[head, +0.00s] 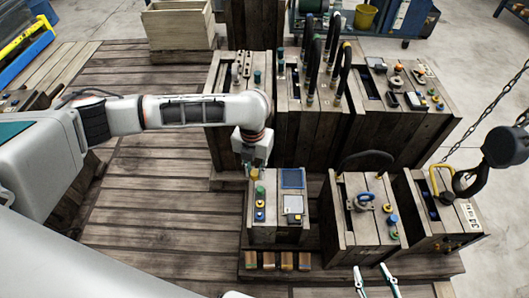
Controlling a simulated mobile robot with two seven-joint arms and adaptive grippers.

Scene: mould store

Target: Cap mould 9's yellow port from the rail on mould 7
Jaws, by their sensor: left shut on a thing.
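My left gripper (249,166) points down over the back edge of the front-left wooden mould. It is shut on what looks like a small yellow cap (254,174), mostly hidden by the fingers. In front of it, this mould's top carries a row with a green cap (260,191) and yellow (260,204) and blue pieces. My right gripper (373,270) shows only as two separated fingers at the bottom edge, open and empty, in front of the front-middle mould (345,230). I cannot read mould numbers, so I cannot tell which are 7 and 9.
Taller moulds (310,125) with black hoses stand behind. A front-right mould (430,205) has a yellow handle (441,182). A dark hook (478,180) on a chain hangs at the right. Coloured blocks (286,262) line the front ledge. The planked deck (165,200) at left is clear.

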